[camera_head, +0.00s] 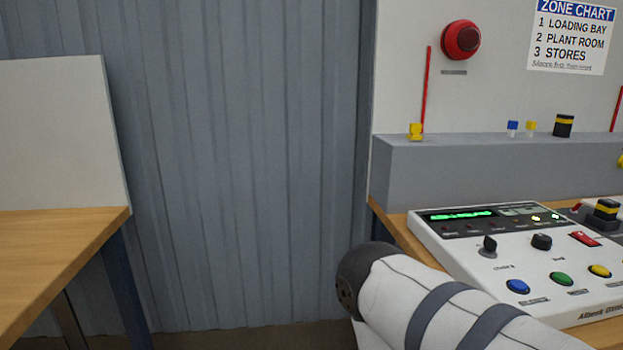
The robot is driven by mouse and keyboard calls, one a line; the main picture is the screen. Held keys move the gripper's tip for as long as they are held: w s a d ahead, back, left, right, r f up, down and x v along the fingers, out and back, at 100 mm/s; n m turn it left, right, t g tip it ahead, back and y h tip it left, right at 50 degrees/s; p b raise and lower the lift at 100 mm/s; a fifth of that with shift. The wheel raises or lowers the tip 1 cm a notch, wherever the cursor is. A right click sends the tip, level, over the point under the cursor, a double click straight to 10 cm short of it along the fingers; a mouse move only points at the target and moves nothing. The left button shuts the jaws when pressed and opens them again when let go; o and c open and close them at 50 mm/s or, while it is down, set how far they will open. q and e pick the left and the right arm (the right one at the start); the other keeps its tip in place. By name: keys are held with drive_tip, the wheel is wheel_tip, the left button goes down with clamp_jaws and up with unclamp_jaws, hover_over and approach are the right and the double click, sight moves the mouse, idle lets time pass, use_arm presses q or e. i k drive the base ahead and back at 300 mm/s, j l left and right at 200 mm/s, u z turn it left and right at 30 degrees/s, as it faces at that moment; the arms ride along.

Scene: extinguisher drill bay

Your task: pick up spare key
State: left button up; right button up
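I cannot make out a spare key for sure in the head view. Small items stand on the grey ledge (450,168): a blue-topped piece (512,128), a yellow-topped piece (531,128) and a black cylinder with a yellow band (563,126). A similar black and yellow piece (606,210) sits on the right of the control panel (455,258). The panel also carries black knobs (541,241). A white arm link of mine crosses the lower right and hides part of the panel's front. Neither gripper shows.
The panel stands on a wooden bench (397,227) below the ledge. A yellow fitting (415,131) with a red rod is at the ledge's left end. A red alarm (461,40) is on the wall. Another wooden table (60,250) is left; a gap separates the benches.

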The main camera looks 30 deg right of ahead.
sight(415, 128)
drive_tip(key=i+z, duration=0.1)
drive_tip(key=z, duration=0.35)
drive_tip(key=i+j+z, duration=0.1)
drive_tip(key=z, duration=0.35)
drive_tip(key=i+j+z, duration=0.1)
drive_tip(key=z, duration=0.35)
drive_tip(key=j+z, duration=0.25)
drive_tip(key=z, duration=0.2)
drive_tip(key=j+z, duration=0.2)
drive_tip(key=z, duration=0.25)
